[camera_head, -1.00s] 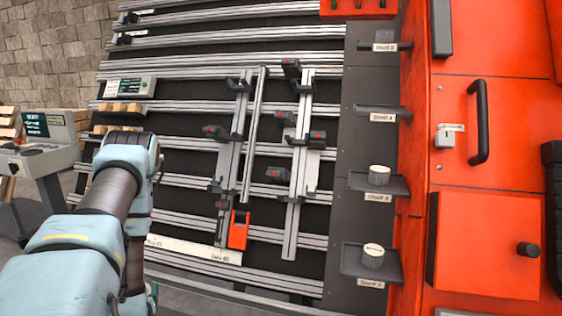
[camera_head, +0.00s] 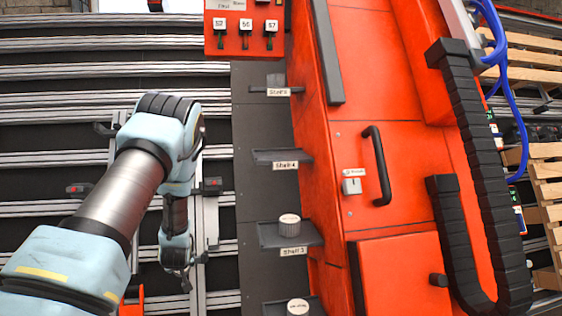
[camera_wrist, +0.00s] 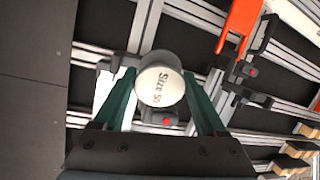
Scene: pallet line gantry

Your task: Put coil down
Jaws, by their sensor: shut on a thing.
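A white-topped coil (camera_wrist: 161,86) marked "Size 50" sits between the green fingers of my gripper (camera_wrist: 158,80) in the wrist view. The fingers are shut on its sides, and it is held in front of the rail wall. In the head view my gripper (camera_head: 182,282) hangs low beside the rails, left of the shelves; the coil in it cannot be made out there. Shelf 4 (camera_head: 272,156) and the shelf above it (camera_head: 258,91) look empty. Shelf 3 (camera_head: 306,238) holds a white coil (camera_head: 289,225). A lower shelf (camera_head: 275,308) holds another white coil (camera_head: 298,306).
A red cabinet (camera_head: 400,150) with a black handle (camera_head: 379,165) stands right of the shelves. A black cable chain (camera_head: 480,200) and blue hoses are further right. A red switch panel (camera_head: 243,32) is above. Metal rails with clamps fill the left.

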